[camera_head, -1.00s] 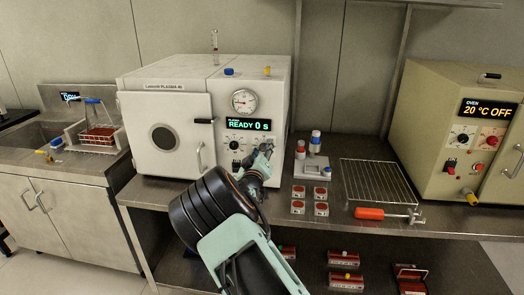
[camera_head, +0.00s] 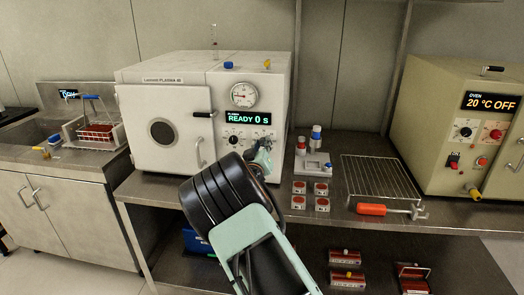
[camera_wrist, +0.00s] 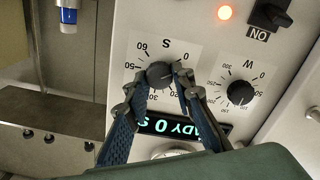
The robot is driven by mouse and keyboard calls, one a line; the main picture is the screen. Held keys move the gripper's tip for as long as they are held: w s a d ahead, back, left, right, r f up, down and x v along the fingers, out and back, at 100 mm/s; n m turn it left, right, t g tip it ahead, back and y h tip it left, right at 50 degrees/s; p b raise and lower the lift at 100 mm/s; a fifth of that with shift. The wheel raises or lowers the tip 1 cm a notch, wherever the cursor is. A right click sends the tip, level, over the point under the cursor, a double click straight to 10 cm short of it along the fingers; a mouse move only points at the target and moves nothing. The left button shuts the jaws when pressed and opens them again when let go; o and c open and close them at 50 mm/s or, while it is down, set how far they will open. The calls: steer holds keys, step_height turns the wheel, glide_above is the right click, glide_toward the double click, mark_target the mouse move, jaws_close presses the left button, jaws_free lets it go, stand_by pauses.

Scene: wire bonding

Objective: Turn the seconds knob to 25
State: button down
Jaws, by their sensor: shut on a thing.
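The seconds knob (camera_wrist: 160,75) is the dark round knob marked S on the plasma machine (camera_head: 160,72), with a 0 to 60 scale around it. In the wrist view my gripper (camera_wrist: 163,79) has one finger on each side of it, shut on it. The display (camera_head: 249,118) reads READY 0 s; it also shows upside down in the wrist view (camera_wrist: 170,128), partly behind the fingers. In the head view my gripper (camera_head: 262,155) is at the right of the panel and mostly hides this knob.
The W knob (camera_wrist: 240,92) sits close beside the seconds knob. An ON switch (camera_wrist: 269,15) and a lit orange lamp (camera_wrist: 225,13) are nearby. A small stand with bottles (camera_head: 313,165) and several red-topped boxes (camera_head: 299,203) are on the bench right of the machine.

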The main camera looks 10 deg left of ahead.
steer(key=m+b, duration=2)
steer(key=shift+d+f, duration=0.2)
stand_by(0.5)
steer(key=c, duration=1.7)
jaws_free()
steer(key=shift+r, duration=0.1)
steer(key=shift+o, duration=0.2)
steer(key=shift+s, duration=0.1)
steer(key=s, duration=1.2)
steer(key=shift+a, duration=0.2)
